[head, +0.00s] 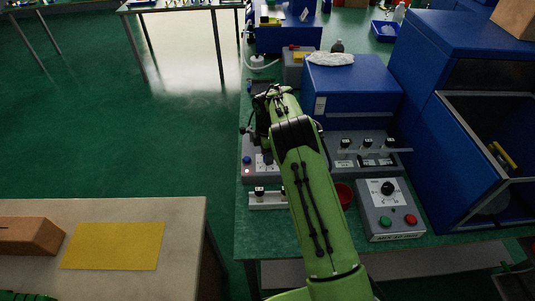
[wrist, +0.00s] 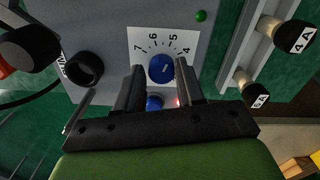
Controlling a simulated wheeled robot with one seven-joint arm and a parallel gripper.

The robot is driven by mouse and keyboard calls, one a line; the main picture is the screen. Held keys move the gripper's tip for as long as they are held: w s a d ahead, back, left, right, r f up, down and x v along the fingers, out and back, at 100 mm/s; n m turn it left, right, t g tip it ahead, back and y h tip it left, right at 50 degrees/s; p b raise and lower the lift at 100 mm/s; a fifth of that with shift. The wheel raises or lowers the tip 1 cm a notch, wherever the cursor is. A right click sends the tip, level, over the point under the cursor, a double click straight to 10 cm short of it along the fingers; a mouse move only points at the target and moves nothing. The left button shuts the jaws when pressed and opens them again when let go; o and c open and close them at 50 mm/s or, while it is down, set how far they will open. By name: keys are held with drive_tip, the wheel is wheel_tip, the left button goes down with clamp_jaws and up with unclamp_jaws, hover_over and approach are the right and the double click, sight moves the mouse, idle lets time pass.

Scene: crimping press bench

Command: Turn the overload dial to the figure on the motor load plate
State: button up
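The overload dial (wrist: 161,67) is a round blue knob on a white scale plate (wrist: 139,36) with the figures 7, 6, 5 and 4 readable. A small pale mark shows on the knob's face, but I cannot read its setting surely. My gripper (wrist: 160,73) is open, its two dark fingers on either side of the dial with gaps showing. I cannot tell how far its tips are from the panel. In the head view my gripper (head: 262,100) is above the grey control box (head: 247,176), and my arm hides much of it. I cannot identify a readable motor load plate.
Near the dial are a black knob (wrist: 83,68), a blue button (wrist: 155,102) and a green lamp (wrist: 201,15). Holders tagged 4 A (wrist: 300,37) and 6 A (wrist: 257,95) stand right. A red cup (head: 344,195) and a button box (head: 391,208) are beside my arm.

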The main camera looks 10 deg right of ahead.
drive_tip(key=o, duration=0.3)
wheel_tip(320, 180, up, 16)
drive_tip(key=p, duration=0.4)
drive_tip(key=shift+f, duration=0.15)
drive_tip(key=shift+s, duration=0.1)
